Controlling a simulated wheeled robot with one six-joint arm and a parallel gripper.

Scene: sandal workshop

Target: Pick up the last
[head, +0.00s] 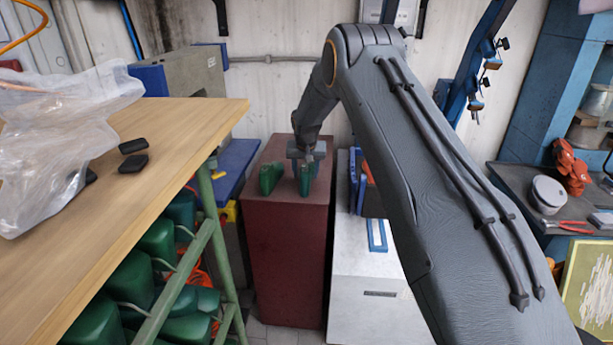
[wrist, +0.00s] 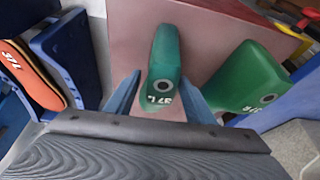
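Two green lasts stand on a dark red cabinet (head: 285,235). In the wrist view the nearer last (wrist: 163,60), marked 37 L, is between the two blue fingers of my gripper (wrist: 159,76). The fingers are apart, with a gap showing on each side of this last. The second last (wrist: 245,78) stands just to the right, outside the fingers; its marking is partly readable. In the head view my gripper (head: 306,158) is above the right-hand last (head: 305,185), and the other last (head: 270,178) is to its left.
A wooden table (head: 185,130) with a clear plastic bag (head: 50,150) and black pieces stands left. Green lasts fill a rack (head: 205,245) under it. A white cabinet (head: 370,275) stands right of the red one. Blue bins with orange soles (wrist: 30,75) show left in the wrist view.

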